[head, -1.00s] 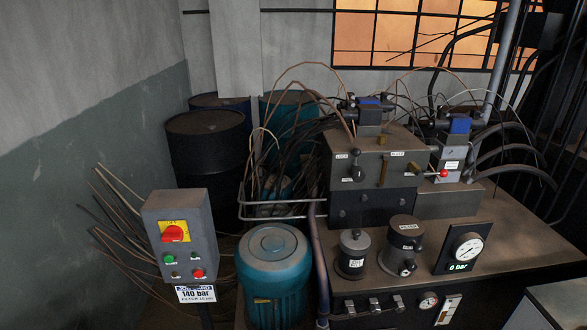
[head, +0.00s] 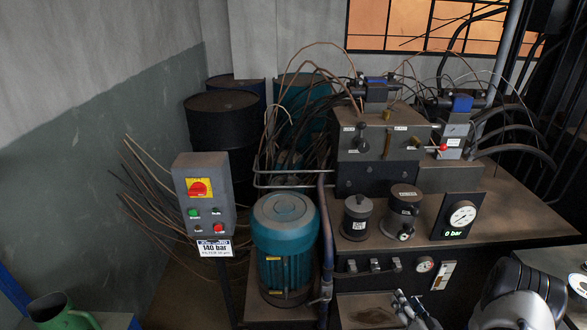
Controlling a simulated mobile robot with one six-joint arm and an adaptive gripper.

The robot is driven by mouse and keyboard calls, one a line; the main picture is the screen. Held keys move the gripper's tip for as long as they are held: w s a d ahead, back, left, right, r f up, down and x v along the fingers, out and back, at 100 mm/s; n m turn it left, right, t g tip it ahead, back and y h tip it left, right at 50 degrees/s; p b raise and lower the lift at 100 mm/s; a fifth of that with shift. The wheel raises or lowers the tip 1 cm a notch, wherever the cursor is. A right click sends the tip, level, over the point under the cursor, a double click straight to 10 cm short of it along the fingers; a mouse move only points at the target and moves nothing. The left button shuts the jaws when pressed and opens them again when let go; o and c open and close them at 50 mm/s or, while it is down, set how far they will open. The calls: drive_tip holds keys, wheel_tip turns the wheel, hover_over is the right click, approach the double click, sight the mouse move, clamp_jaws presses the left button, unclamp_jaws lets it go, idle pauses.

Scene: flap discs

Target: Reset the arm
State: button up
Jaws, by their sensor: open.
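My gripper (head: 412,308) shows only in part at the bottom edge of the head view, right of centre. It is open, and I see nothing between its fingers. It is in front of the hydraulic power unit, below the small gauge on its front panel. My dark and light grey arm link is to its right in the lower right corner. The rest of the arm is cut off by the frame.
The power unit's bench (head: 500,222) carries a valve block (head: 375,140) and a pressure gauge (head: 460,215) reading 0 bar. A blue-green motor (head: 285,245) and a control box (head: 205,190) stand left. A green can (head: 58,312) is lower left. Drums (head: 222,125) stand behind.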

drive_tip(key=w+a+r+n+g+h, duration=0.1)
drive_tip(key=w+r+n+g, duration=0.1)
drive_tip(key=r, duration=0.8)
drive_tip(key=w+a+r+n+g+h, duration=0.1)
drive_tip(key=w+r+g+h, duration=0.1)
drive_tip(key=r, duration=0.8)
drive_tip(key=s+a+r+g, duration=0.2)
drive_tip(key=s+a+r, duration=0.4)
drive_tip(key=s+r, duration=0.45)
drive_tip(key=s+a+r+n+g, duration=0.1)
drive_tip(key=s+a, duration=0.3)
drive_tip(key=s, duration=0.4)
drive_tip(key=s+a+r+n+g+y, duration=0.1)
drive_tip(key=s+a+r+g, duration=0.1)
drive_tip(key=s, duration=0.6)
drive_tip(key=s+a+r+g+y, duration=0.1)
drive_tip(key=s+a+r, duration=0.2)
drive_tip(key=s+a, duration=0.3)
drive_tip(key=shift+s+r+n, duration=0.15)
drive_tip(key=shift+s+n, duration=0.25)
drive_tip(key=shift+s, duration=0.8)
drive_tip(key=shift+a, duration=0.1)
drive_tip(key=shift+c, duration=0.2)
